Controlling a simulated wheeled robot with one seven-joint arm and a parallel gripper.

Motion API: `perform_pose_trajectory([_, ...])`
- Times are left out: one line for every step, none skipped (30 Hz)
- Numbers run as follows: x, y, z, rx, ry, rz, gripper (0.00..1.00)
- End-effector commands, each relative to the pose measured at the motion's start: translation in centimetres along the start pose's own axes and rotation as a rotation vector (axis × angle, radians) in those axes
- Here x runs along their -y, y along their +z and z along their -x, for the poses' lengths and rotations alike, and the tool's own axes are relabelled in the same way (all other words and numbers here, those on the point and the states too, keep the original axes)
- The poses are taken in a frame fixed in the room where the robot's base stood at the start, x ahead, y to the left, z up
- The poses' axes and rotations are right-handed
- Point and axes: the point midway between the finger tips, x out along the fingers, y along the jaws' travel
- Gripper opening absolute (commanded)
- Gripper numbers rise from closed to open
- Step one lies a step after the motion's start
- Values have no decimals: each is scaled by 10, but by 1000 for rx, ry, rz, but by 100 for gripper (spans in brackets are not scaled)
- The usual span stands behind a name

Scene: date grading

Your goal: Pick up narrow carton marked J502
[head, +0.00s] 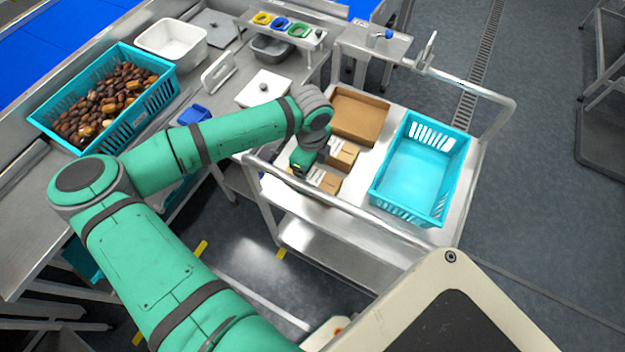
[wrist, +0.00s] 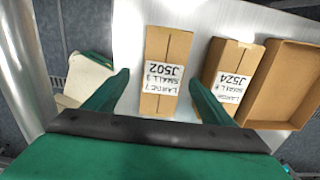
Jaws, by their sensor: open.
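The narrow carton marked J502 (wrist: 165,70) is a brown box with a white label, upside down in the wrist view. It lies on the metal cart top and is the nearer carton in the head view (head: 328,183). My gripper (wrist: 160,80) is open, its green fingers apart on either side of the J502 carton in the wrist view. I cannot tell whether they are level with it. In the head view my gripper (head: 301,170) is just left of the cartons, its fingertips mostly hidden.
A second carton marked J524 (wrist: 231,65) lies right of J502. Beyond it is an open brown box (wrist: 290,82). An empty turquoise crate (head: 420,207) stands on the cart's right side. A crate of dates (head: 163,88) and a white bin (head: 172,42) stand on the left bench.

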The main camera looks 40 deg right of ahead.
Motion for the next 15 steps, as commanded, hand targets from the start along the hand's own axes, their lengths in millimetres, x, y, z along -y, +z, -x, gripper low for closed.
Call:
perform_pose_trajectory([0,0,-4,0,2,-1,77])
perform_pose_trajectory([1,-1,-8,0,3,-1,77])
perform_pose_trajectory([2,-1,-13,0,2,-1,77])
perform_pose_trajectory([2,-2,-17,0,3,-1,77])
perform_pose_trajectory([3,-2,-22,0,3,0,77])
perform_pose_trajectory([4,-2,-27,0,2,0,77])
perform_pose_trajectory([4,-2,-32,1,3,0,77])
perform_pose_trajectory([4,-2,-36,0,2,0,77])
perform_pose_trajectory([5,-2,-40,0,1,0,77])
perform_pose_trajectory([4,-2,-43,0,1,1,77])
perform_pose_trajectory([4,-2,-45,0,2,1,77])
perform_pose_trajectory([4,-2,-48,0,2,1,77])
perform_pose_trajectory([4,-2,-49,0,1,1,77])
perform_pose_trajectory([4,-2,-50,0,0,1,77])
perform_pose_trajectory([4,-2,-50,0,0,1,77])
